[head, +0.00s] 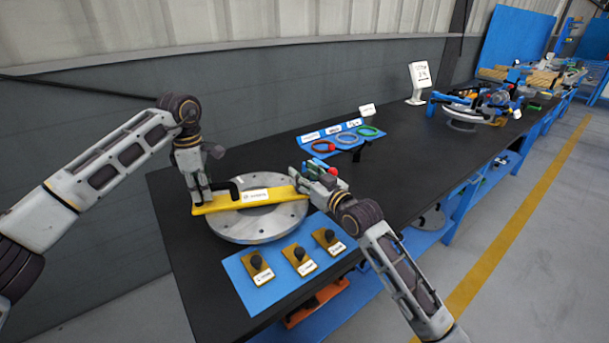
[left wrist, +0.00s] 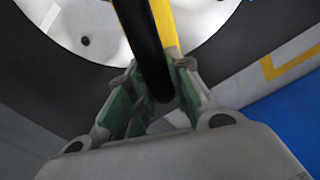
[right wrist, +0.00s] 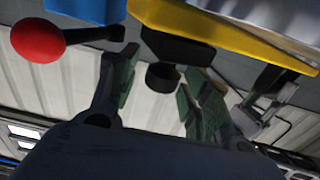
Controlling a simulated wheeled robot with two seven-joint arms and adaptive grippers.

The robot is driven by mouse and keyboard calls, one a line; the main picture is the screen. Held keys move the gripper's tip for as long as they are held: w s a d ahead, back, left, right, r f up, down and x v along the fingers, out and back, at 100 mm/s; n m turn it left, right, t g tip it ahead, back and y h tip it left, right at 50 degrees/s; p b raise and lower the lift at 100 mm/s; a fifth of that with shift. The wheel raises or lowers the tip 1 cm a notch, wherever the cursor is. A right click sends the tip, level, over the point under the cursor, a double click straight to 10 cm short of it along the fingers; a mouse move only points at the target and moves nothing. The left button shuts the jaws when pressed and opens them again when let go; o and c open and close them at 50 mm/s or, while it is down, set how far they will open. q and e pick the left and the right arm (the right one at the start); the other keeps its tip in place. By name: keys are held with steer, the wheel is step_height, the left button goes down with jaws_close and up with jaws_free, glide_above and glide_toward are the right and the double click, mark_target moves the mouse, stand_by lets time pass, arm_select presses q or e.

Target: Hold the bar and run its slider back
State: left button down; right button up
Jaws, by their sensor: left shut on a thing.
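A yellow bar (head: 225,202) with a white label lies across a round grey flange (head: 262,228). My left gripper (head: 199,200) is at the bar's left end, shut on a black handle (left wrist: 145,45) beside the yellow bar (left wrist: 165,20). My right gripper (head: 303,182) is at the bar's right end, beside a blue part with a red knob (head: 332,171). In the right wrist view the fingers are apart, with a short black cylinder (right wrist: 163,75) between or behind them; contact cannot be told. The red knob (right wrist: 38,40) is left of these fingers. I cannot tell which part is the slider.
A blue mat (head: 262,296) with several knobbed, labelled yellow blocks lies in front of the flange. Red, blue and green rings sit on a blue rack (head: 340,138) behind. The dark table (head: 400,150) is clear to the right, up to a cluttered fixture (head: 470,108).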

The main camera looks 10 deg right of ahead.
jaws_close()
steer(key=shift+a, duration=0.1)
steer(key=shift+a, duration=3.25)
steer(key=shift+o, duration=0.4)
jaws_free()
step_height(320, 180, up, 10)
